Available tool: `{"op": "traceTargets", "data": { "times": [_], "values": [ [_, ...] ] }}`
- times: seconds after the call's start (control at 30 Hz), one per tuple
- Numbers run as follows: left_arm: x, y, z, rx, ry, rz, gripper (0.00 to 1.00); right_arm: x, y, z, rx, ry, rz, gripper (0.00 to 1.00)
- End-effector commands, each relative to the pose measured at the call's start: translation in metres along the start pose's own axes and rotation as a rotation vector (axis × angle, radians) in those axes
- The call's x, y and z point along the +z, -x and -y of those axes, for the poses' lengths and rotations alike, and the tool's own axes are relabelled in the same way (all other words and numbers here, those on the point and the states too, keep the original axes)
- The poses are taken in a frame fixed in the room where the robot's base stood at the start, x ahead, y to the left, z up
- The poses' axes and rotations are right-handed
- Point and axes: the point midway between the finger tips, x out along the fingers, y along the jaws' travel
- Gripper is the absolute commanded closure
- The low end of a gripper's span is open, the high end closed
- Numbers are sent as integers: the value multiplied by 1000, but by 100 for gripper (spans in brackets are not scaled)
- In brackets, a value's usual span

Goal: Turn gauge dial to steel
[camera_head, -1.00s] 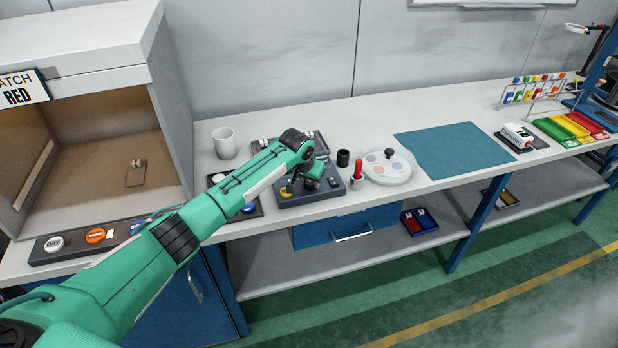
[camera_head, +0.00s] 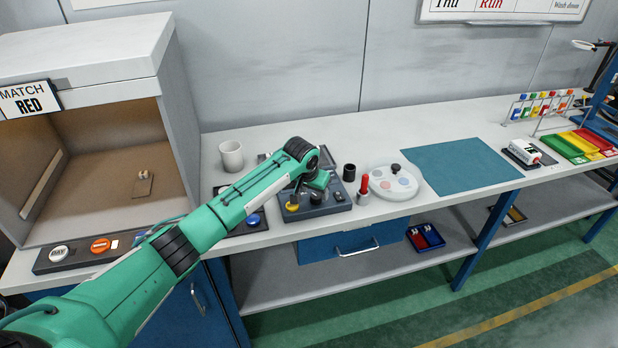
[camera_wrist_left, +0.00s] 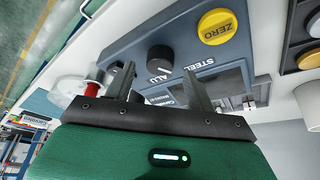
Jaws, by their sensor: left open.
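The gauge box (camera_head: 330,208) is a dark blue-grey unit on the bench, with a yellow ZERO button (camera_wrist_left: 217,27) that also shows in the head view (camera_head: 292,206). Its round black dial (camera_wrist_left: 160,57) stands beside the lettering STEEL and ALU in the wrist view. A small light mark shows on the dial's edge near ALU. My left gripper (camera_wrist_left: 157,70) is open; its two dark fingers point at the panel, one on either side of the dial in the picture. Whether they touch it cannot be told. In the head view the left gripper (camera_head: 303,188) hangs over the box. The right gripper is out of view.
A white mug (camera_head: 231,156) stands behind my left arm. A black cup (camera_head: 349,172), a red-topped post (camera_head: 365,186) and a white palette (camera_head: 394,185) stand right of the box. A teal mat (camera_head: 460,166) lies bare further right. A drawer (camera_head: 350,243) is below.

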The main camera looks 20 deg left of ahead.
Motion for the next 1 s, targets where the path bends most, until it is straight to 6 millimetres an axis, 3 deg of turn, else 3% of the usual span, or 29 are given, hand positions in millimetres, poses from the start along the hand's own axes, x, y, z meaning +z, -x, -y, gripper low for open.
{"op": "traceTargets", "data": {
  "times": [0.3,0.5,0.7,1.0],
  "values": [
    [0,67,0,0,-1,-5,45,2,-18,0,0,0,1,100],
    [0,101,0,1,0,-4,45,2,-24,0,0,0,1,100],
    [0,114,0,-1,0,-1,45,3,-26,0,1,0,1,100],
    [0,115,0,-1,0,0,45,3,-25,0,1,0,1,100]
  ]
}}
